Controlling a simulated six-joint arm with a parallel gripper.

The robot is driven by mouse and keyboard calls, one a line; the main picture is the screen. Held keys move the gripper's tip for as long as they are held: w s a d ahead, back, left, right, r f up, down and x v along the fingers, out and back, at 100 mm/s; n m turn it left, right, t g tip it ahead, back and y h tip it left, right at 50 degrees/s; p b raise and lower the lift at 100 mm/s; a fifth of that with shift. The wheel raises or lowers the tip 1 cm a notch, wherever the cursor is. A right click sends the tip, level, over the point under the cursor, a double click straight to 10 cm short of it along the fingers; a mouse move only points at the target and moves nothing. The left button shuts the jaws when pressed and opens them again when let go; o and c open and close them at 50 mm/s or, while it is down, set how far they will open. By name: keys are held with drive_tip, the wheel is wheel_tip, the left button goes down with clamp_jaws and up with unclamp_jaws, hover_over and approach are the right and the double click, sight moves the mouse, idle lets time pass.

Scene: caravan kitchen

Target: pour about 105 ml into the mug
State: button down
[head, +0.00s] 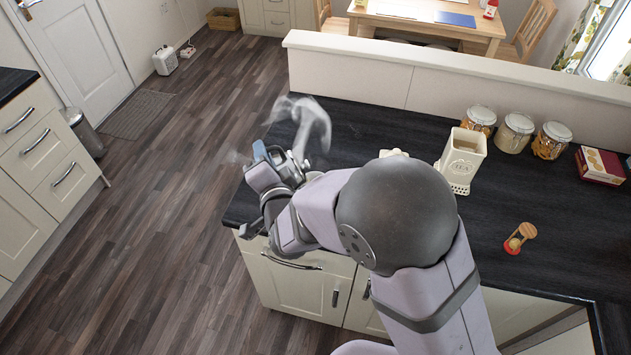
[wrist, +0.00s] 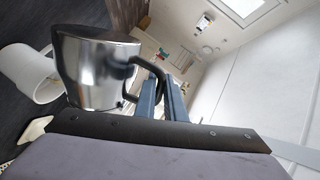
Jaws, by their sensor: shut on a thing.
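My gripper (wrist: 163,98) is shut on the black handle (wrist: 130,80) of a shiny metal jug (wrist: 98,72). In the wrist view the jug is left of the blue fingers. A white mug (wrist: 30,73) shows beyond the jug at the left edge, partly covered by it. In the head view my gripper (head: 277,162) is at the counter's left end, and only a little metal of the jug (head: 300,165) shows there. I cannot make out the mug in the head view. Pale steam rises around the gripper. No stream of liquid is visible, and the liquid level is hidden.
Floor lies left of the counter's end.

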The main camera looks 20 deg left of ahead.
drive_tip(key=s+a+f+n+b, duration=0.2)
drive_tip(key=a+f, duration=0.1)
drive_tip(key=shift+a+f+n+t+h, duration=0.1)
drive_tip(key=shift+f+n+t+h, duration=0.05)
drive_tip(key=shift+n+t+h, duration=0.2)
drive_tip(key=shift+b, duration=0.35)
drive_tip(key=s+a+f+n+t+b, duration=0.1)
drive_tip(key=s+a+f+n+b, duration=0.1)
drive_tip(key=a+f+n+b, duration=0.1)
drive_tip(key=shift+s+f+n+b, duration=0.25)
drive_tip(key=shift+f+n+b, duration=0.25)
drive_tip(key=shift+f, duration=0.8)
drive_tip(key=shift+a, duration=0.1)
drive_tip(key=shift+f, duration=0.1)
